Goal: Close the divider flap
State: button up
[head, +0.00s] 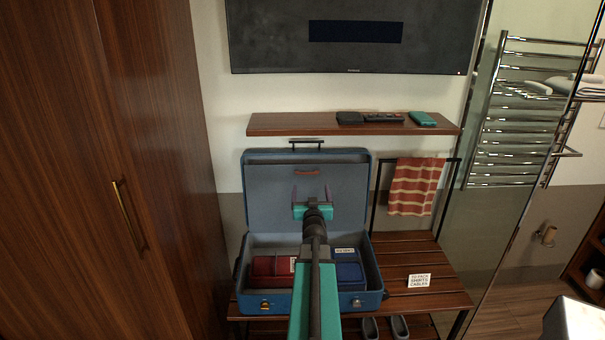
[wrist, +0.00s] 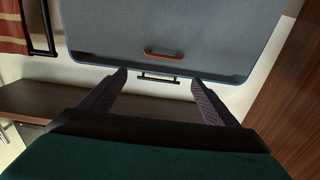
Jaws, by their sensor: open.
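A blue suitcase (head: 245,268) stands open on a slatted wooden bench, its lid upright at the back. The grey divider flap (head: 262,190) stands up against the inside of the lid, with a red-brown pull (head: 307,173) near its top edge. In the wrist view the flap (wrist: 215,30) and its pull (wrist: 163,55) show ahead of my fingers. My gripper (head: 311,194) is open and empty, in front of the flap and below the pull in the head view. In the wrist view my fingertips (wrist: 159,77) are either side of the pull's line, with no visible contact.
Red packs (head: 264,266) and dark blue packs (head: 348,272) lie in the suitcase base, partly hidden by my arm. A wooden shelf (head: 280,124) with small devices hangs above the lid. A wardrobe (head: 150,150) is at left; a striped towel (head: 416,185) and card (head: 419,281) are at right.

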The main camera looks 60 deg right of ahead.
aim_at(307, 172)
jog(key=shift+w+a, duration=0.15)
jog(key=shift+w, duration=0.05)
jog(key=shift+w, duration=0.2)
jog(key=shift+p+x, duration=1.7)
jog(key=shift+x, duration=5.1)
jog(key=shift+w, duration=0.1)
jog(key=c, duration=1.4)
jog(key=shift+d, duration=0.25)
jog(key=shift+c, duration=0.5)
jog(key=shift+a+f, duration=0.15)
jog(key=shift+a, duration=0.2)
jog(key=shift+b, duration=0.4)
